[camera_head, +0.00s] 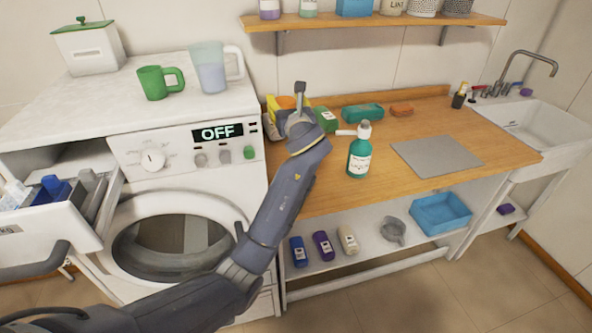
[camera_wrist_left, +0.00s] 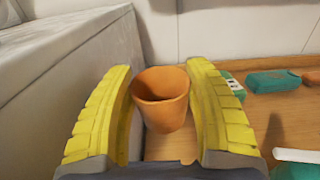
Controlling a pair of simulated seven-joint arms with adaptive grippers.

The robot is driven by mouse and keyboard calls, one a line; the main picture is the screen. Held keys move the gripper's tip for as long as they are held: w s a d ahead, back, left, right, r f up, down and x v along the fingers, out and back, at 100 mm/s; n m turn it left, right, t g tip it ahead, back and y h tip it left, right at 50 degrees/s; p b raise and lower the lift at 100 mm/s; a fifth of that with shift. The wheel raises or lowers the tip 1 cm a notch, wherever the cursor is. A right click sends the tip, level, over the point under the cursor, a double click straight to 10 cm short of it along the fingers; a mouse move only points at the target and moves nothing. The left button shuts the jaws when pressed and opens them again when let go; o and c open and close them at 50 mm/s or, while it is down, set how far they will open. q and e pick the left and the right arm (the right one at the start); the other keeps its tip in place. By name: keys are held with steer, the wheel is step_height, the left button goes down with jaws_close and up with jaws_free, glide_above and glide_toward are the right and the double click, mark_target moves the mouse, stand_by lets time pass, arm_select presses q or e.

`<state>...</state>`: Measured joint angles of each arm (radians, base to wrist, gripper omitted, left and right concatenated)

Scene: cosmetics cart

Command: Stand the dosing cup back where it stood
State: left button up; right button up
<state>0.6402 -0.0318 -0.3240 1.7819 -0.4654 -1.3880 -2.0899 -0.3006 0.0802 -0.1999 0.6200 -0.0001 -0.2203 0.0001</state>
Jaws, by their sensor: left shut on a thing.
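The dosing cup (camera_wrist_left: 161,98) is a small orange tapered cup with its open mouth facing up. In the left wrist view it sits between the two yellow finger pads of my left gripper (camera_wrist_left: 163,108), which is shut on it. In the head view my left gripper (camera_head: 288,103) is at the left end of the wooden counter (camera_head: 330,190), close to the washing machine. Only a bit of the orange cup (camera_head: 286,101) shows there, behind my wrist. Whether its base touches the counter cannot be told. My right gripper is not in view.
A green-teal bottle (camera_head: 359,157) stands just right of my left wrist. Behind are a green box (camera_head: 325,119), a teal box (camera_head: 362,112) and an orange block (camera_head: 401,110). A grey mat (camera_head: 437,156) lies farther right. The washing machine (camera_head: 185,160) borders the left.

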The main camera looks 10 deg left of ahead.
arm_select(q)
step_height(320, 180, down, 20)
steer(key=shift+f, duration=0.15)
stand_by(0.6)
steer(key=shift+f, duration=0.2)
steer(key=o, duration=1)
steer(key=shift+r, duration=0.15)
steer(key=v, duration=1.2)
steer(key=shift+r, duration=0.15)
